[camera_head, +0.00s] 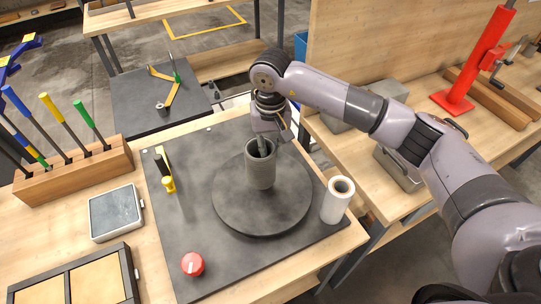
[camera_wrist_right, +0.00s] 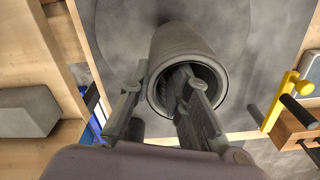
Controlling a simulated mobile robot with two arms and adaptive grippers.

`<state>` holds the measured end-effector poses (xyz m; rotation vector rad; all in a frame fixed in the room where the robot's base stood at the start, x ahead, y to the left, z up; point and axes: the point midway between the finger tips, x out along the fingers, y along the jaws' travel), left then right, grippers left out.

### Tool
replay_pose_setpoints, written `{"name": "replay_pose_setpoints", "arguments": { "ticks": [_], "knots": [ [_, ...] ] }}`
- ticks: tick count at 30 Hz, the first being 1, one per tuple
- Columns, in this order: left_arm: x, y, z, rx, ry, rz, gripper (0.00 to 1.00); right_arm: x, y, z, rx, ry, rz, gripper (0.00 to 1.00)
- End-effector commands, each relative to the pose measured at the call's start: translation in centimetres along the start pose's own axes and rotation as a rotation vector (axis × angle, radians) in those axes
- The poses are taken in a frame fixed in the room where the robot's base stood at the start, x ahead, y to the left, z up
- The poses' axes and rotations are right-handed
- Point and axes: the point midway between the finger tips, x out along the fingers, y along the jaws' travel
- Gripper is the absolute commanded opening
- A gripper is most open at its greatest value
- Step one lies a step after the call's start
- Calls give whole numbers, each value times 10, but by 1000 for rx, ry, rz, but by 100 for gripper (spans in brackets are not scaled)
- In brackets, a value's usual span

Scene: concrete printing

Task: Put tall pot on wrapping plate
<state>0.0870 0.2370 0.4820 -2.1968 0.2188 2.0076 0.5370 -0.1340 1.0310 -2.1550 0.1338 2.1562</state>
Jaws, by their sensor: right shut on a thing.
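The tall pot (camera_head: 260,168) is a dark grey, open-topped cylinder, standing upright over the middle of the round grey wrapping plate (camera_head: 285,214). My right gripper (camera_head: 262,142) comes down from above at its rim. In the right wrist view my right gripper (camera_wrist_right: 164,75) is shut on the wall of the tall pot (camera_wrist_right: 185,45), with one finger inside the mouth and one outside. The pot's base is over the wrapping plate (camera_wrist_right: 115,40); I cannot tell for sure whether it touches. My left gripper is not in view.
A white film roll (camera_head: 337,200) stands right of the plate. A red button (camera_head: 192,264) and a yellow-handled tool (camera_head: 167,180) are on the left of the dark board. A wooden tool block (camera_head: 75,172) and a grey-topped box (camera_head: 115,212) are farther left.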

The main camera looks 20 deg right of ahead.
Motion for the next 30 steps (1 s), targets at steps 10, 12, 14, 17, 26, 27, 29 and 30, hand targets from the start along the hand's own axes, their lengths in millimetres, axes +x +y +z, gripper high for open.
{"name": "replay_pose_setpoints", "arguments": {
  "ticks": [10,12,14,17,26,27,29,30],
  "knots": [
    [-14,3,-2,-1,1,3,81,35,-1,1,0,-1,-1,0],
    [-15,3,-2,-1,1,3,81,41,-1,0,-1,1,-2,0],
    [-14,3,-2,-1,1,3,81,42,-1,0,-1,2,-2,0],
    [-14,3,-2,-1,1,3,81,42,-1,0,-1,3,-2,0],
    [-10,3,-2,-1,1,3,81,46,0,0,-1,0,1,22],
    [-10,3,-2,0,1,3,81,46,0,0,-1,0,1,25],
    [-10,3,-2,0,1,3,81,46,0,0,0,0,1,29],
    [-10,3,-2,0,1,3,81,46,0,0,0,0,1,31]
  ]
}}
